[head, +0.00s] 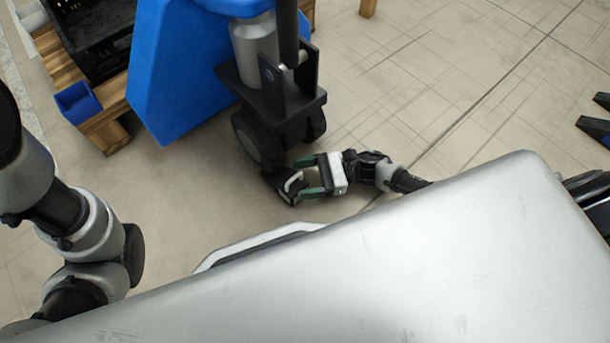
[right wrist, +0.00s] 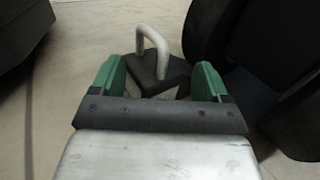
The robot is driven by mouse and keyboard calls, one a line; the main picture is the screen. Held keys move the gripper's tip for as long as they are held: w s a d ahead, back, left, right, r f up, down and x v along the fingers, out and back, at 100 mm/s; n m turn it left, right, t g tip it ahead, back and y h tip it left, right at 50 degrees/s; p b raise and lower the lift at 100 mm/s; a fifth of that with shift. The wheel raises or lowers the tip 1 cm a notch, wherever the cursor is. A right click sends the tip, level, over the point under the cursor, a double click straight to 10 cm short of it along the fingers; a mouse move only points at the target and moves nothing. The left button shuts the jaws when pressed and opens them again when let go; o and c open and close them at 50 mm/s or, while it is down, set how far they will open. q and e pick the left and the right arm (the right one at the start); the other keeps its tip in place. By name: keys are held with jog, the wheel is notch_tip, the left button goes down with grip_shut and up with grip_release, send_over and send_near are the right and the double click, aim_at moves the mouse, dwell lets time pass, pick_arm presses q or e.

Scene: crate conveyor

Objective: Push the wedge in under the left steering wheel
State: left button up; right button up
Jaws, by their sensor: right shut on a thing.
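The black wedge (head: 276,184) with its pale bent handle (head: 293,181) is on the floor at the foot of the left steering wheel (head: 258,140). Whether it touches the tyre I cannot tell. My right gripper (head: 305,177) is shut on the wedge, its green fingers to either side. In the right wrist view the wedge (right wrist: 165,76) is between the finger pads, its handle upright. A dark wheel (right wrist: 245,45) rises close beside it at the right. My left arm shows at the left of the head view; its gripper is out of view.
The wheels sit under a black bracket (head: 268,98) beside a blue body (head: 185,65).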

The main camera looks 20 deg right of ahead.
jog(key=shift+c, duration=0.6)
jog(key=o, duration=1.1)
jog(key=shift+o, duration=0.2)
jog(key=shift+s+d, duration=0.1)
jog(key=shift+d, duration=0.4)
jog(key=p+v, duration=0.3)
jog(key=v, duration=0.6)
jog(key=shift+d, duration=0.4)
